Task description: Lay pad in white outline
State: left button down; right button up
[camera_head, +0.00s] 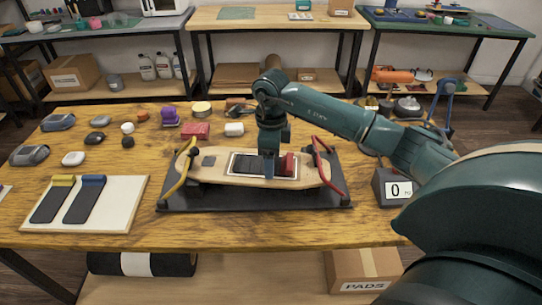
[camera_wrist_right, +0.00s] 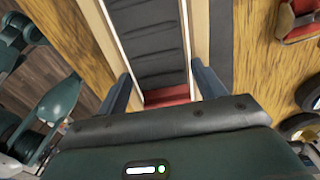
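A dark ribbed pad with a red end (camera_head: 288,164) lies on the wooden board (camera_head: 225,165), inside the white outline (camera_head: 231,163). In the right wrist view the pad (camera_wrist_right: 150,45) runs lengthwise between pale outline lines, its red end nearest my gripper. My right gripper (camera_head: 269,176) is over the board at the pad and hides part of it. In the right wrist view my right gripper (camera_wrist_right: 163,88) has its fingers spread wider than the pad, one on each side, with gaps. My left gripper is not in view.
A yellow clamp (camera_head: 182,168) and a red clamp (camera_head: 325,172) flank the board on a dark mat (camera_head: 250,200). A white tray (camera_head: 120,215) at left holds a yellow-ended and a blue-ended pad. A display box (camera_head: 392,188) stands right. Small items sit behind.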

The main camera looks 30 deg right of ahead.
jog(key=shift+o, duration=1.2)
notch_tip(320, 180, up, 12)
jog(key=shift+r, duration=0.2)
